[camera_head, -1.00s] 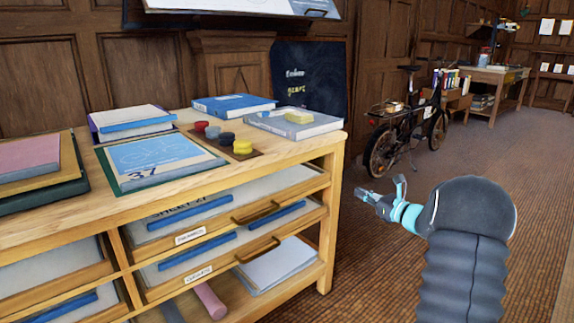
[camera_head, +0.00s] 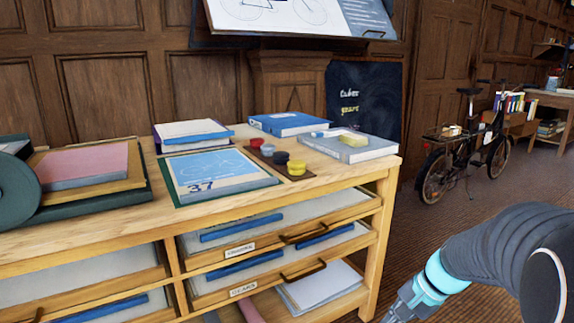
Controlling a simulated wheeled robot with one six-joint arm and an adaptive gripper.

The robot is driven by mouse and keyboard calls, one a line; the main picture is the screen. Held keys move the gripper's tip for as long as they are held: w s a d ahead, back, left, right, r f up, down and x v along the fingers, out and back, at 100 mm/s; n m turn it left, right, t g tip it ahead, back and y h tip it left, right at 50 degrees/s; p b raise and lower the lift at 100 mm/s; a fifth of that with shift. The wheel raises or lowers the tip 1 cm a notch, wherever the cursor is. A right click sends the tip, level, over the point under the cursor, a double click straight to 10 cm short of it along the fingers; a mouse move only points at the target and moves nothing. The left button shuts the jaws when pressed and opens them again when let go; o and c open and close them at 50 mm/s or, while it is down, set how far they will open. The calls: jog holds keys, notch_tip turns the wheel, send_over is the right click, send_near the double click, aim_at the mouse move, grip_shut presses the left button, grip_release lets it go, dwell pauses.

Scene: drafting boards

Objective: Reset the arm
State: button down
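My arm reaches in from the lower right, over the floor and to the right of the wooden cabinet (camera_head: 372,200). My gripper (camera_head: 398,312) hangs low at the bottom edge, just right of the cabinet's front leg. Its fingertips are cut off by the frame, so I cannot see whether they are open or shut. No object shows in the visible part of it.
A bicycle (camera_head: 468,155) stands behind right. Brown floor (camera_head: 440,240) lies clear between.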

jog(key=s+a+r+n+t+h+p, duration=0.1)
jog(key=s+a+r+n+h, duration=0.1)
jog(key=s+r+n, duration=0.3)
jog(key=s+a+r+n+t+h+p, duration=0.1)
jog(key=s+a+r+n+t+h, duration=0.1)
jog(key=s+a+r+n, duration=0.2)
jog(key=s+a+r, duration=0.1)
jog(key=s+r, duration=0.2)
jog(key=s, duration=0.4)
jog(key=shift+s+r+n+h+p, duration=0.15)
jog(key=shift+r+n+h+p, duration=0.2)
jog(key=shift+r+n+h, duration=0.05)
